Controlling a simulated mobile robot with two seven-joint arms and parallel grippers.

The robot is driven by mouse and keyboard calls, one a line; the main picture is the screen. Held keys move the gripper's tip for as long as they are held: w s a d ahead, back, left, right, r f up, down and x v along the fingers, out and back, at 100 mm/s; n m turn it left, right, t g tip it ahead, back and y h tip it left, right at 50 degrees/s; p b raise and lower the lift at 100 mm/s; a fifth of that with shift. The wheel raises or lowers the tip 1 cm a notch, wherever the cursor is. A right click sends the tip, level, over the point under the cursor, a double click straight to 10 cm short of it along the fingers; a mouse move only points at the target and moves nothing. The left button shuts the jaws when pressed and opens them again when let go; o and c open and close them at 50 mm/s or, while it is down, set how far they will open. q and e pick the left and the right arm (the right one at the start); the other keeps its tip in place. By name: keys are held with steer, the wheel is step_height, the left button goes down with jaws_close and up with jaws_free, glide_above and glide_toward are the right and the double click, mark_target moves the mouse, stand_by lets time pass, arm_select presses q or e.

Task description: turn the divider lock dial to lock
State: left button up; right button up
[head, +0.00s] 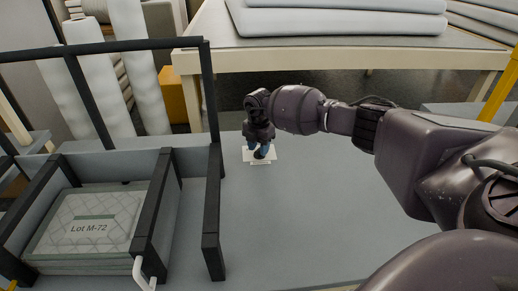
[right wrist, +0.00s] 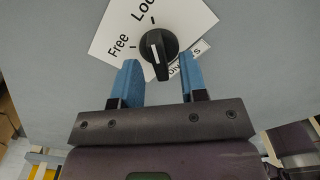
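The divider lock dial (right wrist: 158,52) is a round black knob with a white line on its face. It sits on a white plate (right wrist: 112,38) lettered "Free" and, partly cut off, "Loc"; a smaller label below is partly covered by the knob. In the head view the plate (head: 270,155) lies on the grey tabletop, with the dial mostly hidden under my right gripper (head: 260,147). In the right wrist view my right gripper (right wrist: 159,66) is open. Its blue fingers stand on both sides of the dial's lower part, with gaps visible. My left gripper is not in view.
Black divider frames (head: 212,215) stand left of the dial. A stack of wadding labelled "Lot M-72" (head: 88,229) lies between dividers.

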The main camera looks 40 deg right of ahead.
step_height(320, 180, up, 10)
steer(key=p, duration=0.2)
steer(key=shift+f, duration=0.1)
stand_by(0.5)
